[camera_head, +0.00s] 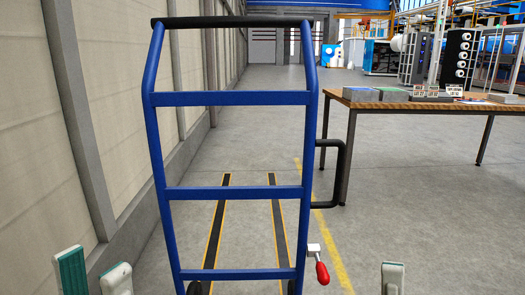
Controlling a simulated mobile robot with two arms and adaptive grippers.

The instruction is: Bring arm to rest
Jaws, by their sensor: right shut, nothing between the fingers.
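My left gripper (93,274) is at the bottom left edge of the head view. Its two fingertips with teal pads stand apart, with nothing seen between them. My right gripper (392,278) is at the bottom right of centre. Its fingertips are together and empty. Most of both arms is below the picture, so their pose is hidden. A blue tubular frame (233,193) with a black top bar stands upright between the grippers, and both appear clear of it. A red-handled lever (321,272) sits at its lower right, left of my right gripper.
A wooden-topped table (430,104) with boxes and labels stands at the right. A panelled wall (45,130) runs along the left. A black bracket (345,175) juts from the frame's right side. The grey floor (420,220) before the table is clear.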

